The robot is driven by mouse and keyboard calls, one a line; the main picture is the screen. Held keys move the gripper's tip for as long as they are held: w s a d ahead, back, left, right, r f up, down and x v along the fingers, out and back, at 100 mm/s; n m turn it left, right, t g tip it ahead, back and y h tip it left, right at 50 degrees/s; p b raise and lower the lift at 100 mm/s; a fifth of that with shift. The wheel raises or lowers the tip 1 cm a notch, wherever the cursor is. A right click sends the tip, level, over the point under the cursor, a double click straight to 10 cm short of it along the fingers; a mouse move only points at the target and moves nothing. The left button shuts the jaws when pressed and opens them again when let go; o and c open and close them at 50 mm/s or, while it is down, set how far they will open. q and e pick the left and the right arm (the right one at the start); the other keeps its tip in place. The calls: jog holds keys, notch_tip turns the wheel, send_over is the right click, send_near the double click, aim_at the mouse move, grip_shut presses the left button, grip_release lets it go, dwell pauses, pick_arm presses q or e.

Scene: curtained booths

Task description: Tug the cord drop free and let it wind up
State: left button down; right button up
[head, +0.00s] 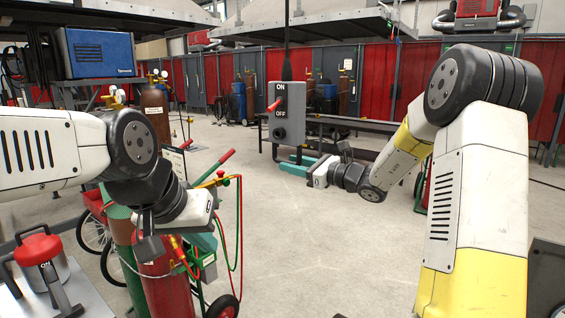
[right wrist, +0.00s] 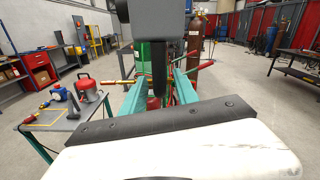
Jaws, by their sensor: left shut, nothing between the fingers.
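The cord drop is a grey box (head: 289,112) marked ON and OFF, with a red lever (head: 274,105) at its left, hanging on a black line (head: 287,48) from above. Its grey underside (right wrist: 157,22) shows at the top of the right wrist view, with a black piece (right wrist: 158,72) hanging below it. My right gripper (head: 291,163) is just under the box. Its teal fingers (right wrist: 158,88) are spread, with the black piece between them in that view; I cannot tell whether they touch it. My left gripper (head: 205,242) is low at the left, shut and empty, partly hidden by its wrist.
Gas cylinders (head: 158,284) on a cart with red and green hoses stand below my left gripper. A table (right wrist: 62,128) with a red-topped canister (right wrist: 86,88) is at the left. Red booth curtains (head: 376,80) line the back. The middle floor is clear.

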aim_at(279, 161)
jog(key=shift+x, duration=2.05)
grip_shut()
jog(key=shift+a+f, duration=0.1)
